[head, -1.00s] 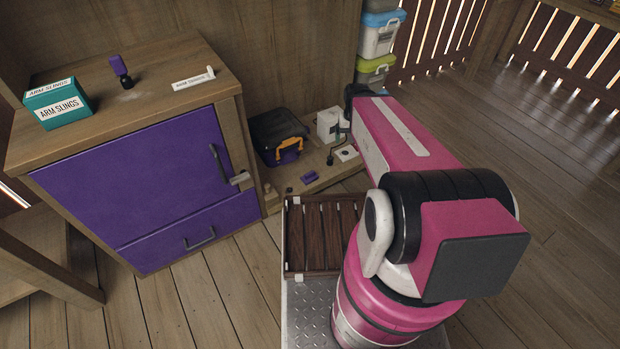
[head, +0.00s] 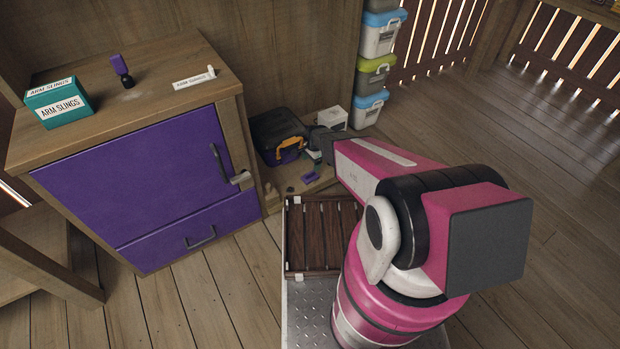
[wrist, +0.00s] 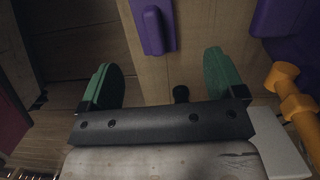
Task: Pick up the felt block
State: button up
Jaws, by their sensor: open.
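The felt block appears to be the small purple block (head: 310,176) lying on the low wooden shelf right of the purple cabinet. In the wrist view a purple block (wrist: 153,30) with a raised strip lies on the wood, beyond the fingertips and within the span between them. My gripper (wrist: 160,75) is open, with two green fingers apart and nothing between them. In the head view my gripper (head: 315,157) is just above and behind the block, partly hidden by my arm.
A dark toolbox (head: 277,136) with an orange handle stands close left of my gripper; the handle (wrist: 292,95) is at the wrist view's right. A white box (head: 333,119) stands behind. Stacked bins (head: 374,72) are at the back. A small black cylinder (wrist: 181,94) sits near my palm.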

aim_at(310, 172)
jog(key=f, duration=0.3)
jog(key=shift+s+a+f, duration=0.1)
jog(key=shift+a+f, duration=0.15)
jog(key=shift+f, duration=0.15)
jog(key=shift+s+a+f, duration=0.1)
jog(key=shift+s+f, duration=0.1)
jog(key=shift+f, duration=0.7)
jog(key=shift+s+a+f, duration=0.1)
jog(key=shift+s+f, duration=0.1)
jog(key=shift+f, duration=0.7)
jog(key=shift+s+a+f, duration=0.1)
jog(key=shift+s+f, duration=0.1)
jog(key=shift+f, duration=0.7)
jog(key=shift+d, duration=0.1)
jog(key=c, duration=1)
